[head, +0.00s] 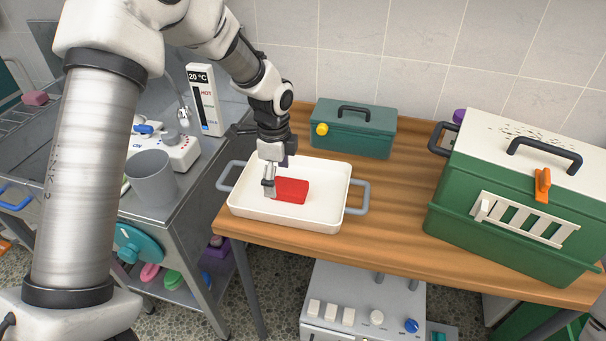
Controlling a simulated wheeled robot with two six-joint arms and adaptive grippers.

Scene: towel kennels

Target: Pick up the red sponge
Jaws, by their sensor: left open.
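The red sponge (293,191) lies in a white tray (330,219) with grey handles, on the wooden table. My left gripper (270,186) reaches down into the tray and is open. Its fingers are at the left end of the sponge and hide part of that end. I cannot tell whether they touch it. My right gripper is not in view.
A teal toolbox (352,132) stands behind the tray. A large green carrier (515,205) with a white top stands on the right. A grey cup (153,179) is on the metal counter at left. Bare wood lies between tray and carrier.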

